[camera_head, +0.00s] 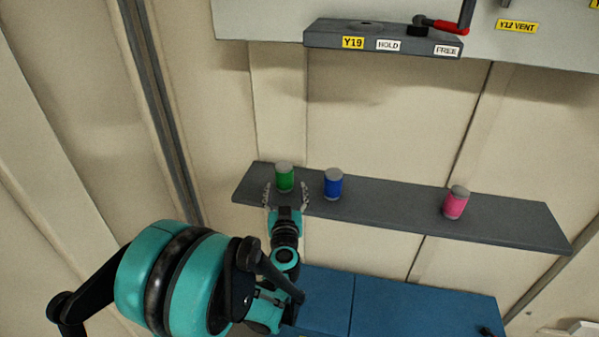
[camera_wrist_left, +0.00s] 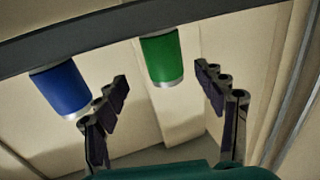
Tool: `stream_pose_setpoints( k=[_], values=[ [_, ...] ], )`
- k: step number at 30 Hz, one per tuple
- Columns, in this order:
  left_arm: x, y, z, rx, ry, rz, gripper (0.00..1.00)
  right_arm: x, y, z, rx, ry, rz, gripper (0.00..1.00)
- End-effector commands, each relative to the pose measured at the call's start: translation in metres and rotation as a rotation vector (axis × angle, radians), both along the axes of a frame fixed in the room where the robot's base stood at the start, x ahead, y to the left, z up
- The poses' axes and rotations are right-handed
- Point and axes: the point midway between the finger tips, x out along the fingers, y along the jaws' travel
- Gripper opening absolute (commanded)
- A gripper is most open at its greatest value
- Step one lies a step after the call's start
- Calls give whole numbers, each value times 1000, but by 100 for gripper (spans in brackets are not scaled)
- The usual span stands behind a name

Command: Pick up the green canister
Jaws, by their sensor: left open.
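The green canister (camera_head: 284,178) stands upright near the left end of a dark grey wall shelf (camera_head: 390,213). It has a grey lid. My left gripper (camera_head: 285,188) is open in front of it, with one finger showing on each side of the canister in the head view. In the left wrist view the green canister (camera_wrist_left: 162,60) appears between and beyond the open fingers (camera_wrist_left: 160,92), with a visible space to each finger. I cannot tell whether the fingertips reach past its front. My right gripper is not in view.
A blue canister (camera_head: 333,184) stands close to the right of the green one, near a left-gripper finger in the wrist view (camera_wrist_left: 62,90). A pink canister (camera_head: 456,202) stands farther right. A blue cabinet (camera_head: 395,303) is below the shelf. A labelled grey ledge (camera_head: 330,40) is above.

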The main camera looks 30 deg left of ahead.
Motion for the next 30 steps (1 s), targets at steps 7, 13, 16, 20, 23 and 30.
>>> stream_pose_setpoints(
  k=[7, 13, 16, 20, 23, 30],
  values=[
    [24, 16, -1, 0, 1, 5, 71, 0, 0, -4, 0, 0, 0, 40],
    [49, 35, 1, 0, 1, 4, 71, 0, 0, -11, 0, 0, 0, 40],
    [59, 39, 1, 0, 1, 2, 71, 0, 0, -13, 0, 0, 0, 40],
    [63, 41, 2, 0, 1, 1, 71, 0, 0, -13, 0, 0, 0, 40],
    [63, 41, 2, 0, 0, 1, 71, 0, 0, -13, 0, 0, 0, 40],
    [63, 41, 2, 0, 0, 1, 23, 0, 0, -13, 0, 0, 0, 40]
  ],
)
